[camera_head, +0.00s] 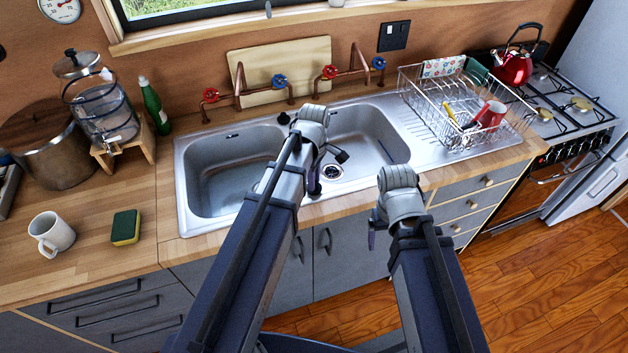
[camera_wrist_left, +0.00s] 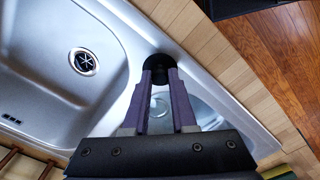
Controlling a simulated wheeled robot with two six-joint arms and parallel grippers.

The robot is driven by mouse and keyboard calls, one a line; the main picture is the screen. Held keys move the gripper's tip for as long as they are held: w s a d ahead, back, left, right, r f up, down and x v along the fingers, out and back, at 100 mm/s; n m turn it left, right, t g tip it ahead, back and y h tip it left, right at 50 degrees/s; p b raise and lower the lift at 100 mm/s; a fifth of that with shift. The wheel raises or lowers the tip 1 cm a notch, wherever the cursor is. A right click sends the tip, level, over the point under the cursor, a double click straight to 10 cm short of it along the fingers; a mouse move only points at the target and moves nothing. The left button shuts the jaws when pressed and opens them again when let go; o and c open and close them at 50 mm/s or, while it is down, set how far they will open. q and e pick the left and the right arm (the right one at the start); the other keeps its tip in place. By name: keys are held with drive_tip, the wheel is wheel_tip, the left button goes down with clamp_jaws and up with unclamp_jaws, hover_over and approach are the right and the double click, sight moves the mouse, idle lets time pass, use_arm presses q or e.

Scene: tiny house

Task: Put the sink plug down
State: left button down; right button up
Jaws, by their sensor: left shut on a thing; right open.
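The black sink plug (camera_wrist_left: 156,66) is held between the purple fingertips of my left gripper (camera_wrist_left: 158,82) in the left wrist view. In the head view my left gripper (camera_head: 314,186) points down near the front of the divider between the two sink basins. The plug is not clear there. I cannot tell whether it touches the metal. The right basin's drain (camera_head: 332,171) is uncovered and also shows in the wrist view (camera_wrist_left: 83,62). The left basin (camera_head: 232,175) is partly behind my arm. My right gripper (camera_head: 371,238) is open, in front of the counter, its fingers mostly hidden.
Red and blue tap handles (camera_head: 279,81) on copper pipes stand behind the sink. A wire dish rack (camera_head: 440,115) with a red mug (camera_head: 489,115) is on the right. A white mug (camera_head: 51,234) and sponge (camera_head: 126,227) lie left. Bare worktop lies around them.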

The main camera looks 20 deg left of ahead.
use_arm(q)
drive_tip(key=shift+f, duration=0.2)
drive_tip(key=c, duration=0.7)
unclamp_jaws()
drive_tip(key=shift+r, duration=0.2)
wheel_tip(320, 180, up, 12)
drive_tip(key=p, duration=1.2)
drive_tip(key=s+d+m, duration=0.3)
drive_tip(key=s+m, duration=0.1)
drive_tip(key=m, duration=0.2)
drive_tip(key=s+d+m, duration=0.4)
drive_tip(key=s+m, duration=0.1)
drive_tip(key=m, duration=0.2)
drive_tip(key=s+d+m+y, duration=0.1)
drive_tip(key=s+d+m, duration=0.2)
drive_tip(key=s+m, duration=0.2)
drive_tip(key=shift+s+d+r+m, duration=0.15)
drive_tip(key=shift+d+m, duration=0.1)
drive_tip(key=shift+m, duration=0.55)
